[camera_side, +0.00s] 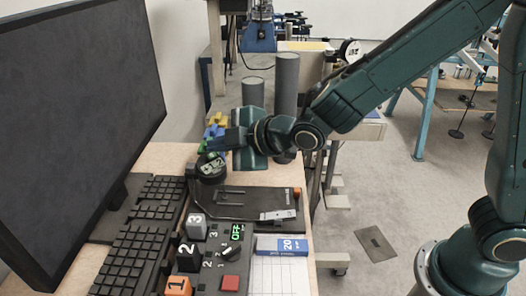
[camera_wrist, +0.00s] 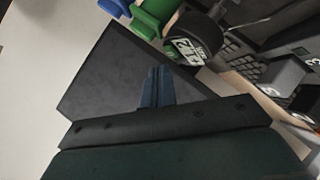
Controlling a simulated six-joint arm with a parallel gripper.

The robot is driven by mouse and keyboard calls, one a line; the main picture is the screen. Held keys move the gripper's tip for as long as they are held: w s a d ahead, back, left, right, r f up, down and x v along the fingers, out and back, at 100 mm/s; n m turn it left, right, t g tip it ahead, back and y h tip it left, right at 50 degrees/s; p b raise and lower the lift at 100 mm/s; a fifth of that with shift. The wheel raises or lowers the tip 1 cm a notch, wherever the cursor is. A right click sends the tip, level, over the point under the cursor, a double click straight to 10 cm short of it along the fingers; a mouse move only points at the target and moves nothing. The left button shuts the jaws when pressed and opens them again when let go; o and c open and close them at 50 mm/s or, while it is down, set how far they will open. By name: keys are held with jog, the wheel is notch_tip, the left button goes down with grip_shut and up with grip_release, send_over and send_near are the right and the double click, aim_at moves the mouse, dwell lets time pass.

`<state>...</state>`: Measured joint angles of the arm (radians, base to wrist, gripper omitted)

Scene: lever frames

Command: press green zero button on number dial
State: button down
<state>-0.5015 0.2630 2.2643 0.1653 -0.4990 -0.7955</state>
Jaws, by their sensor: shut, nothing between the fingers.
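The control panel (camera_side: 212,262) lies in the side view's lower middle. It has a rotary knob (camera_side: 231,252) among the white numbers 1, 2 and 3, with a green-lit OFF label (camera_side: 236,232) above it. I cannot make out a zero on the green part. My gripper (camera_side: 206,147) is shut and empty, well behind the panel, level and pointing left above a round black object (camera_side: 211,169) with a label. In the wrist view my shut fingers (camera_wrist: 156,88) point up the picture, and the round black object (camera_wrist: 190,50) is beyond them to the right. The knob is not visible there.
Number cubes 1 (camera_side: 178,287), 2 (camera_side: 187,257) and 3 (camera_side: 195,227) stand along the panel's left side. A red button (camera_side: 230,283) is on the panel. A monitor (camera_side: 75,110) and keyboards (camera_side: 130,262) fill the left. A black clipboard (camera_side: 250,205) lies between gripper and panel.

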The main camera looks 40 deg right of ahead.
jog(key=shift+f, duration=0.2)
dwell(0.5)
jog(key=shift+w+f, duration=0.15)
jog(key=shift+f, duration=0.05)
jog(key=shift+w+f, duration=0.1)
jog(key=shift+f, duration=0.25)
dwell(1.1)
jog(key=shift+r, duration=0.2)
jog(key=shift+s+r, duration=0.3)
jog(key=shift+r, duration=0.25)
dwell(0.3)
jog(key=r, duration=0.1)
jog(key=s+r, duration=0.1)
jog(key=r, duration=0.2)
jog(key=shift+s+r, duration=0.35)
dwell(0.8)
